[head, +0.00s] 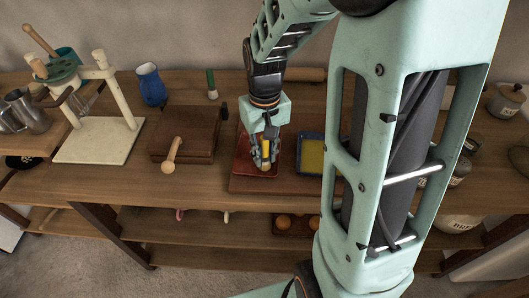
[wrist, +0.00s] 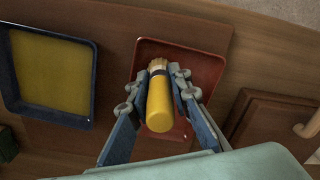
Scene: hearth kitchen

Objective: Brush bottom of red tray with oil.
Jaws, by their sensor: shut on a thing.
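The red tray (head: 243,160) lies on a brown board at the middle of the counter; it also shows in the wrist view (wrist: 205,62). My gripper (head: 264,158) is over the red tray, shut on a brush with a yellow handle (wrist: 160,103). The brush's pale bristles (wrist: 158,64) point down towards the tray floor. I cannot tell whether they touch it. A blue tray (wrist: 92,80) filled with yellow oil (wrist: 50,72) sits beside the red tray; in the head view my arm hides part of this blue tray (head: 299,150).
A brown wooden box with a pale handle (head: 171,155) stands left of the red tray. Further left are a blue jug (head: 151,85) and a white press stand (head: 98,141). A green-topped item (head: 211,84) stands behind. Jars (head: 505,100) stand at the right.

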